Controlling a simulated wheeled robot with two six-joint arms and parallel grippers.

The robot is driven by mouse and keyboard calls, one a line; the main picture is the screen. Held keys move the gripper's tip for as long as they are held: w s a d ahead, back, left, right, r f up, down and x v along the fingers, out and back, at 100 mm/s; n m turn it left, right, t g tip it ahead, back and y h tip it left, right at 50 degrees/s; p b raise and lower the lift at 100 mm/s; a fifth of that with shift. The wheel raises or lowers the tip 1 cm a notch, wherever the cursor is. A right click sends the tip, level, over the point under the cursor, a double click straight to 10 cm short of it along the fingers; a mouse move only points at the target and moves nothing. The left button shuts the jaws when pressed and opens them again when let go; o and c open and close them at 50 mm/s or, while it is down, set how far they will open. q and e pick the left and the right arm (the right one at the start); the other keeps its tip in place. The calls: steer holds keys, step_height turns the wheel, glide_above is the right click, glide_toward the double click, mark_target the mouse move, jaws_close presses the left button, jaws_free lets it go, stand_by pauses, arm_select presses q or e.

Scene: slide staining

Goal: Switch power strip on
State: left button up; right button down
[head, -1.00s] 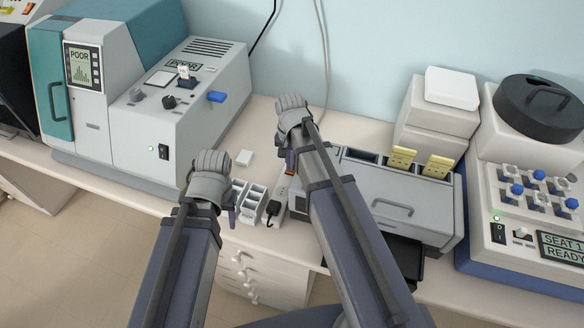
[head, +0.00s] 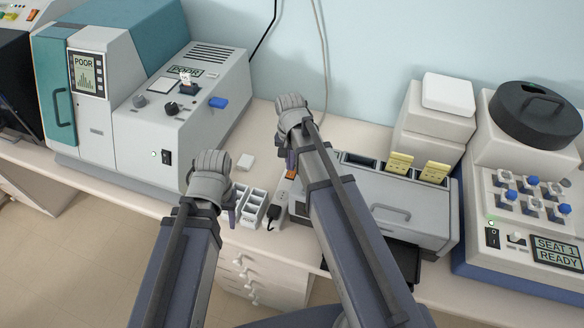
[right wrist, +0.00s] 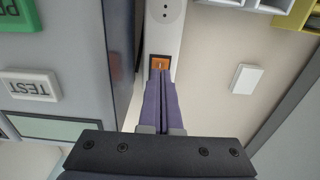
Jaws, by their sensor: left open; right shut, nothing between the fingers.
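The power strip (right wrist: 168,38) is a pale strip with round sockets. It also shows in the head view (head: 281,196), partly hidden by my right arm, with a black plug in it. Its orange rocker switch (right wrist: 160,63) is at the near end of the strip in the right wrist view. My right gripper (right wrist: 160,76) is shut and empty, its purple fingertips right at the switch; I cannot tell whether they touch it. Whether the switch is on or off is unclear. My left gripper (head: 232,216) is open and empty beside the small white racks, its fingers partly hidden.
A grey slide machine (head: 385,205) is close on the right. A teal and grey instrument (head: 170,120) fills the left. Bare counter is behind the block.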

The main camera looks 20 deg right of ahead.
mark_target(290, 176)
arm_select(q)
step_height(290, 176, up, 4)
steer(key=p, duration=0.3)
arm_select(e)
step_height(290, 176, up, 4)
steer(key=shift+r, duration=0.1)
arm_select(q)
steer(key=shift+s, duration=0.1)
arm_select(e)
steer(key=shift+s, duration=0.1)
